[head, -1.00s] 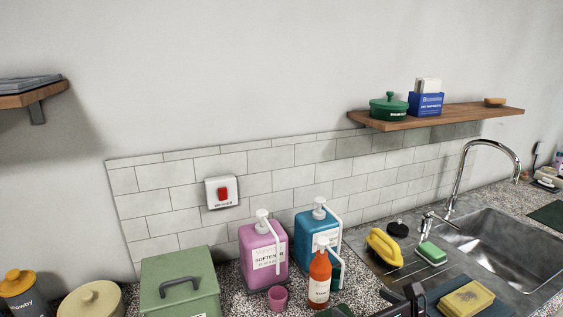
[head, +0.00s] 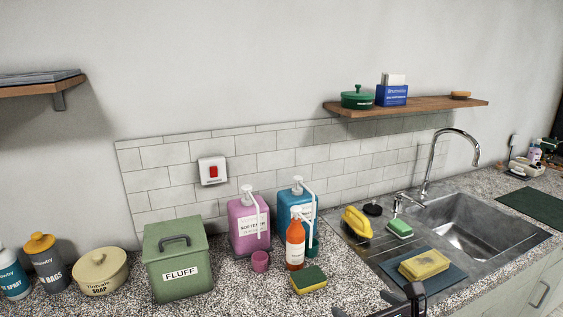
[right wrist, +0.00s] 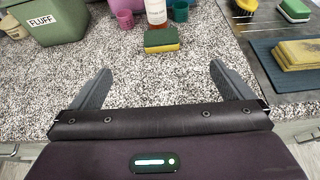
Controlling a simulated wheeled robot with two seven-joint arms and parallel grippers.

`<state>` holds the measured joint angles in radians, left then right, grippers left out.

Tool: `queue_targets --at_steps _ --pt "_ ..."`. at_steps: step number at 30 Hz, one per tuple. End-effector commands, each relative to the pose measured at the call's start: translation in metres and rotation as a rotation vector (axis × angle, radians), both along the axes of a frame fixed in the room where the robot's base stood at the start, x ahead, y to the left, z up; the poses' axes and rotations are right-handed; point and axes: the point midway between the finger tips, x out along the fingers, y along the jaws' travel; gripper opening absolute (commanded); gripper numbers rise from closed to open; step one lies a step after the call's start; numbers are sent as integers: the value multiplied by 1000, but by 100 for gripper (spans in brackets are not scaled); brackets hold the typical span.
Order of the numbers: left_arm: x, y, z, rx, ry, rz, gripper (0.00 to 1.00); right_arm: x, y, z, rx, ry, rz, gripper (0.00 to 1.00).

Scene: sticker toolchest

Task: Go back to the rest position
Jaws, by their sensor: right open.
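My right gripper (head: 401,296) shows at the bottom edge of the head view, in front of the counter's sink end. In the right wrist view its two fingers (right wrist: 160,76) are spread wide with nothing between them. The nearest thing ahead of it is a yellow and green sponge (right wrist: 161,41), which lies flat on the counter, apart from the fingers. The same sponge shows in the head view (head: 309,280), beside the orange bottle (head: 296,246). My left gripper is in neither view.
A green FLUFF box (head: 179,273), a pink cup (head: 260,261), and pink (head: 240,232) and blue (head: 306,217) pump bottles stand on the counter. A yellow sponge on a dark mat (head: 444,284) lies by the sink (head: 487,232). Speckled counter is bare around the near sponge.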

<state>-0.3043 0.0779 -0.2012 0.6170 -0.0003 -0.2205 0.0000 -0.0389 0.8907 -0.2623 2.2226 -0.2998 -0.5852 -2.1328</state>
Motion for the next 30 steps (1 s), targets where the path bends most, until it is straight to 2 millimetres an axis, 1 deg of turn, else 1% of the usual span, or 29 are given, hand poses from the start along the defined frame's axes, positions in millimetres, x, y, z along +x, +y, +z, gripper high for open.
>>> queue_targets --at_steps 5,11,13,17,20,23,24,27,30 --pt "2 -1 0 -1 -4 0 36 -6 2 -7 126 69 -91 100" --pt "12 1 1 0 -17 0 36 -14 2 -16 315 166 -233 100" --pt "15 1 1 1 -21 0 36 -19 2 -21 404 211 -303 100" --pt "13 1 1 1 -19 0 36 -30 0 -31 602 310 -470 100" --pt "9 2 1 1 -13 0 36 -43 -3 -42 802 403 -645 100" --pt "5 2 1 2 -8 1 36 -63 -7 -58 1062 517 -896 100" --pt "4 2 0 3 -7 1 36 -74 -9 -65 1179 561 -1017 100" --pt "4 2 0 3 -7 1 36 -101 -14 -82 1447 644 -1322 100" --pt "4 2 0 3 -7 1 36 -126 -18 -94 1653 681 -1586 100"
